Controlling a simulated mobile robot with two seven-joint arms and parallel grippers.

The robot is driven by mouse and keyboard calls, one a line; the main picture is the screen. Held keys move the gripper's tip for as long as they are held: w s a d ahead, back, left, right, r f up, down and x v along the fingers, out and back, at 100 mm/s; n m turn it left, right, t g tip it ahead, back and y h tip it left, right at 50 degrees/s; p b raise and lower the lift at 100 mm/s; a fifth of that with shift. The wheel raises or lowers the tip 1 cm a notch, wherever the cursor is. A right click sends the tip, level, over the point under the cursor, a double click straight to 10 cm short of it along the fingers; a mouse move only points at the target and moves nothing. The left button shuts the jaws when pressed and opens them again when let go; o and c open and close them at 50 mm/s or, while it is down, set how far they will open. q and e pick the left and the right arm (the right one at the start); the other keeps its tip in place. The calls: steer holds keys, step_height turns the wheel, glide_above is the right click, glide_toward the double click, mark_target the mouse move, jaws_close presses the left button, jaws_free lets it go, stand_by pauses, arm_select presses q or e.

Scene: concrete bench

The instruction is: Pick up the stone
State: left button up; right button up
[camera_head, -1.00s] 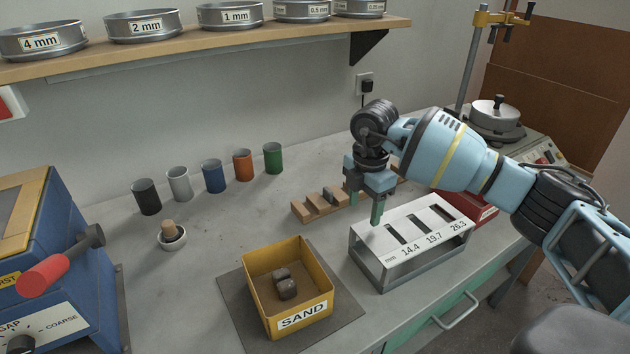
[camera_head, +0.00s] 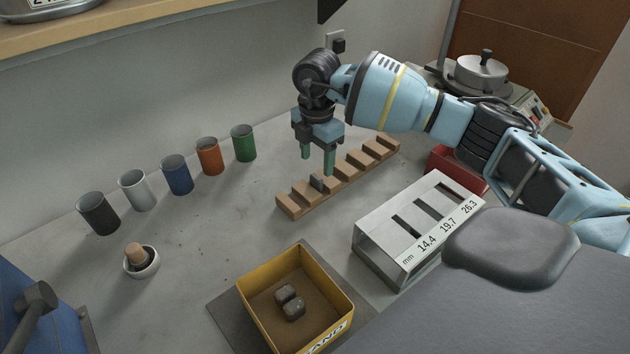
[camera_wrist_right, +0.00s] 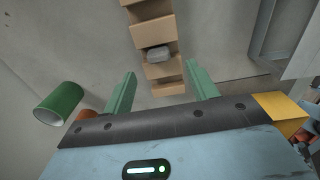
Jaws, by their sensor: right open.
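A small grey stone (camera_head: 317,182) sits in a slot of the notched wooden rack (camera_head: 358,165). It also shows in the right wrist view (camera_wrist_right: 159,54), in a slot of the rack ahead of the fingers. My right gripper (camera_head: 318,166) is open and empty, its green fingers pointing down above the rack close to the stone. In the right wrist view its fingertips (camera_wrist_right: 160,82) stand apart on either side of the rack. Two more grey stones (camera_head: 289,302) lie in the yellow sand box (camera_head: 252,320). My left gripper is not in view.
A metal slot gauge (camera_head: 385,258) marked in mm stands right of the sand box. Several coloured cups (camera_head: 176,174) line the back, with a small white mortar (camera_head: 141,262) in front.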

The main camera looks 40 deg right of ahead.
mark_target(316, 177)
steer(key=shift+w+f, duration=0.1)
steer(key=shift+f, duration=3.35)
steer(key=shift+c, duration=0.2)
steer(key=c, duration=1)
steer(key=shift+r, duration=0.1)
step_height(316, 177, up, 10)
steer(key=shift+f, duration=0.1)
